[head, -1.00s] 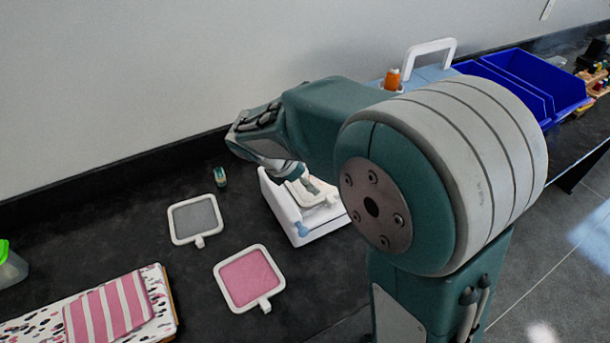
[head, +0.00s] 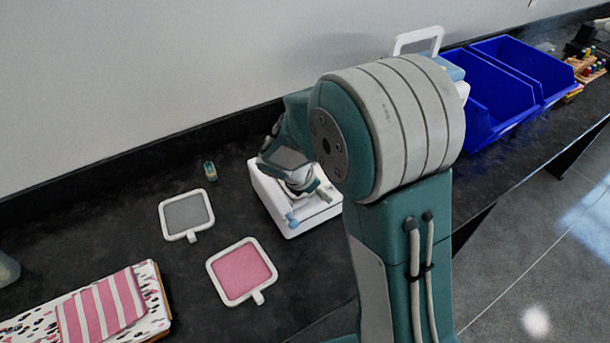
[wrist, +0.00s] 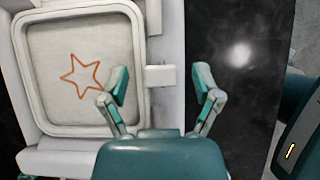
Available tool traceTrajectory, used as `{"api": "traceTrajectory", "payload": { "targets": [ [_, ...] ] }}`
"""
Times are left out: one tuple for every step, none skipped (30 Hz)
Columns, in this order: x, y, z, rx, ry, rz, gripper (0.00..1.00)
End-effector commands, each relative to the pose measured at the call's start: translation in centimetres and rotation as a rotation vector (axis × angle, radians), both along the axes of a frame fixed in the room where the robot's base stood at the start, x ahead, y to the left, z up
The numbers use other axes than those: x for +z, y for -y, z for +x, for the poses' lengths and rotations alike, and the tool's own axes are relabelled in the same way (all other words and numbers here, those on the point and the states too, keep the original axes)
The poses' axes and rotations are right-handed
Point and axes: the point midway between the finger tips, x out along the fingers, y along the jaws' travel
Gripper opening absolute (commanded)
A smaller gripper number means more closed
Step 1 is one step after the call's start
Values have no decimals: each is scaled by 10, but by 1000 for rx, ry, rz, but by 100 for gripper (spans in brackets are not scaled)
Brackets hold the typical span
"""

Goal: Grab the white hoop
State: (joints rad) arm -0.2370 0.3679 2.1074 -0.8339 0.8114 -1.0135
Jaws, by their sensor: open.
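The white hoop (wrist: 137,45) is a rounded square frame around pale fabric with an orange star outline. It lies in a white tray-like body (head: 272,203), seen at left in the wrist view. Its short tab (wrist: 160,77) sticks out to the right. My gripper (wrist: 160,86) is open, with one finger on each side of the tab, the left one overlapping the hoop's right rim in the picture. Whether the fingers touch it I cannot tell. In the head view my gripper (head: 312,190) is low over the white body, and my arm hides most of the hoop.
A grey-filled hoop (head: 187,214) and a pink-filled hoop (head: 242,272) lie on the dark counter (head: 110,225) to the left. A small green bottle (head: 209,171) stands behind them. Pink striped fabric (head: 103,308) lies front left. Blue bins (head: 500,95) are at right.

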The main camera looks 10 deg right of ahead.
Motion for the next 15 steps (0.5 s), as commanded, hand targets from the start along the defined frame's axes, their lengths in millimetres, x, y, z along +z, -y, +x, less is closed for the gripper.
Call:
{"api": "traceTrajectory", "payload": {
  "targets": [
    [0, -1, 0, 0, 0, -1, 81],
    [0, -1, 0, 0, 0, -1, 81],
    [0, -1, 0, 0, 0, -1, 77],
    [0, -2, 0, -1, 0, -2, 64],
    [0, -2, 0, -1, 0, -2, 50],
    [0, -2, 0, -1, 0, -2, 32],
    [0, -2, 0, -1, 0, -2, 19],
    [0, -2, 0, -1, 0, -2, 6],
    [0, -2, 0, 0, -1, -2, 0],
    [0, -2, 0, 0, -1, -1, 0],
    [0, -2, 0, 0, -2, -2, 0],
    [0, -2, 0, 0, -2, -2, 0],
    [0, -2, 0, 0, -2, -2, 0],
    [-1, -2, 0, 0, -2, -2, 0],
    [-1, -2, 0, 0, -2, -2, 0]
  ]
}}
